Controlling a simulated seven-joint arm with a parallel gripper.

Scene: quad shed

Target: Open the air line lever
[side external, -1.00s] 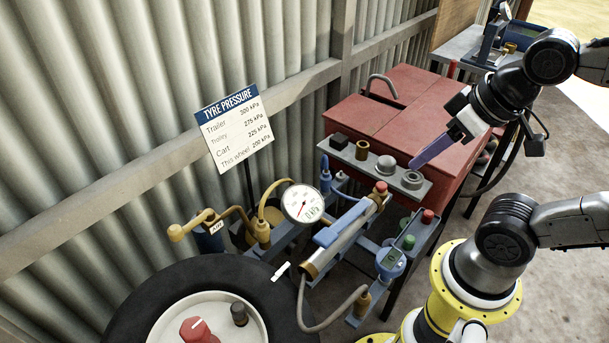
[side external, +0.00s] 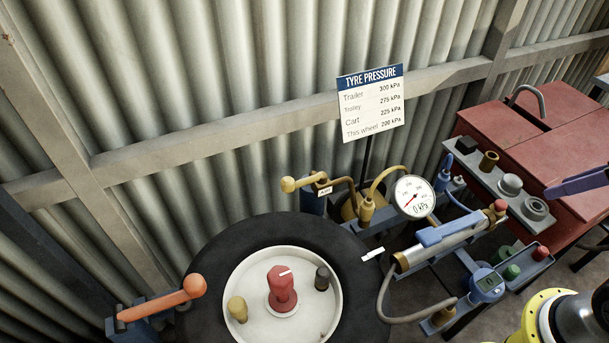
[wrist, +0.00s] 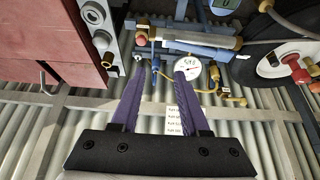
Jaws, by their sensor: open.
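The air line lever (side external: 300,184) is a yellow handle with a round knob, beside a small AIR tag, behind the tyre in the side external view. Its knob points left. A yellow handle that looks like it shows in the wrist view (wrist: 238,101), right of the fingers. My gripper (wrist: 160,72) has two purple fingers, spread apart with nothing held between them.
A round gauge (side external: 414,197) reading 0 kPa and a blue-handled pump (side external: 440,242) stand right of the lever. A tyre (side external: 225,262) lies in front. An orange lever (side external: 165,299) is at lower left. A pressure sign (side external: 371,105) stands behind. A grey tray (side external: 470,166) holds fittings.

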